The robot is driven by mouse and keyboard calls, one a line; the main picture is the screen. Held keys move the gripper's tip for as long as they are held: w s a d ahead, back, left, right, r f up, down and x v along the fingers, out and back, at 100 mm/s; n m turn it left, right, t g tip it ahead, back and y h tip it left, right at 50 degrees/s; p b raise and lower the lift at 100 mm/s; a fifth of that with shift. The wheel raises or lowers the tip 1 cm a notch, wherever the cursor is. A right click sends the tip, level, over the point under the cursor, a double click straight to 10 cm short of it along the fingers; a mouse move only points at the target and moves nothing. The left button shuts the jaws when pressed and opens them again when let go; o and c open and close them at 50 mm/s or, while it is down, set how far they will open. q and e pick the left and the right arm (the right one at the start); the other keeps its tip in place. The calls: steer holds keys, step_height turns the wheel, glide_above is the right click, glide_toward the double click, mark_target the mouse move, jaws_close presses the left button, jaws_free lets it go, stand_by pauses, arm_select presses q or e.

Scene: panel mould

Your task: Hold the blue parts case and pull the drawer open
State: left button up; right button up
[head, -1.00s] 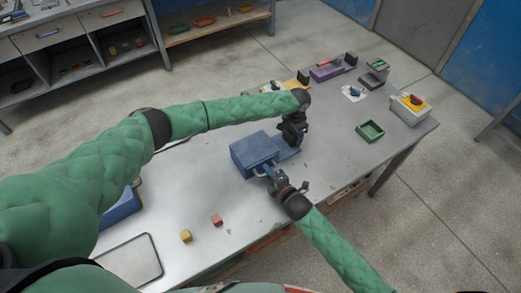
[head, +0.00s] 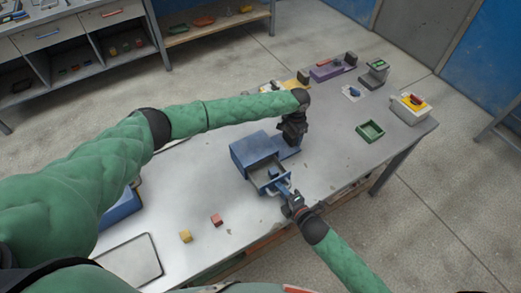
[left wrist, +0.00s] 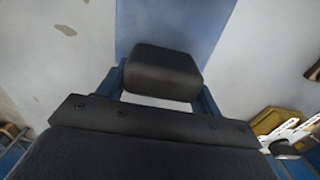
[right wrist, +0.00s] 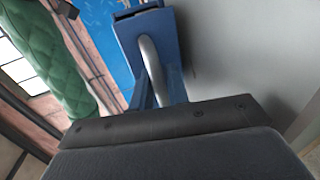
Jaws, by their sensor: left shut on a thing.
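The blue parts case (head: 250,150) stands on the grey table in the head view, with a flat blue plate running to the right. My left gripper (head: 291,142) is over that plate, shut on a dark block (left wrist: 163,70), which the left wrist view shows between its fingers above the blue plate (left wrist: 170,25). The drawer (head: 262,178) is out toward the table's front edge, with a small blue piece (head: 273,173) inside. My right gripper (head: 285,189) is at the drawer front, its fingers around the metal handle (right wrist: 150,60) in the right wrist view.
A yellow cube (head: 185,236) and a red cube (head: 216,220) lie left of the drawer. A grey tray (head: 132,262) is at the front left. A green tray (head: 370,132) and a box with a red top (head: 410,108) stand at the right. The table between is clear.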

steer(key=v, duration=1.2)
stand_by(0.3)
stand_by(0.5)
arm_select(q)
steer(key=o, duration=1.4)
steer(key=shift+c, duration=0.2)
steer(key=shift+r, duration=0.1)
